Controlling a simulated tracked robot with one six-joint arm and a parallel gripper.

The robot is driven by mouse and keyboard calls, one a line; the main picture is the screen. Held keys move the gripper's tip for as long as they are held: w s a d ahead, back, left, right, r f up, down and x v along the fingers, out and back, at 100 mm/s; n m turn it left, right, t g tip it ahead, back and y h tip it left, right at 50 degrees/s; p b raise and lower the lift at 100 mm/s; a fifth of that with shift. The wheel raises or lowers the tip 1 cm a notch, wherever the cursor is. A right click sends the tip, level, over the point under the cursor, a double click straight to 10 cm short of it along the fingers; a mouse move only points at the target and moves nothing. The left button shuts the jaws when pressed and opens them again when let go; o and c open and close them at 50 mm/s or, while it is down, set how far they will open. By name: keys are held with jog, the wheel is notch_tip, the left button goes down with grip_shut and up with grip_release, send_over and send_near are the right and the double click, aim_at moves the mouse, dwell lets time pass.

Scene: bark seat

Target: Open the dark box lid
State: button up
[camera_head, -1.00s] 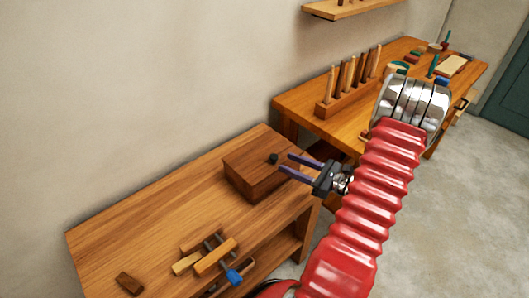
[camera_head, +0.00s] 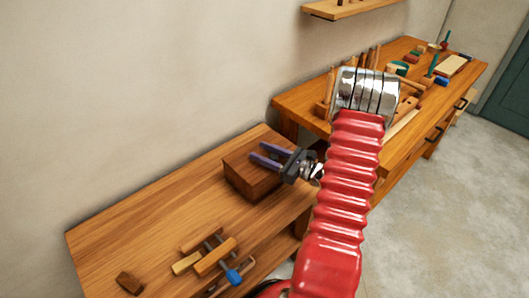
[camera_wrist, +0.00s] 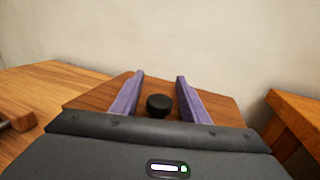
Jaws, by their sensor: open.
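The dark brown wooden box (camera_head: 242,177) sits near the far right end of the low bench, its lid (camera_wrist: 90,97) closed. The lid's small black knob (camera_wrist: 159,105) shows in the wrist view between the two purple fingers, with gaps on both sides. In the head view the knob is hidden behind my gripper (camera_head: 266,154). My gripper is open and empty, its fingers reaching over the lid. I cannot tell how high the fingers are above the lid.
The low bench (camera_head: 135,225) also carries a clamp with a blue end (camera_head: 234,277) and a small wooden block (camera_head: 129,284). A second workbench (camera_head: 300,102) with a tool rack stands behind to the right.

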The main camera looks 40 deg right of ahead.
grip_shut()
dwell(0.5)
jog(key=shift+d, duration=0.2)
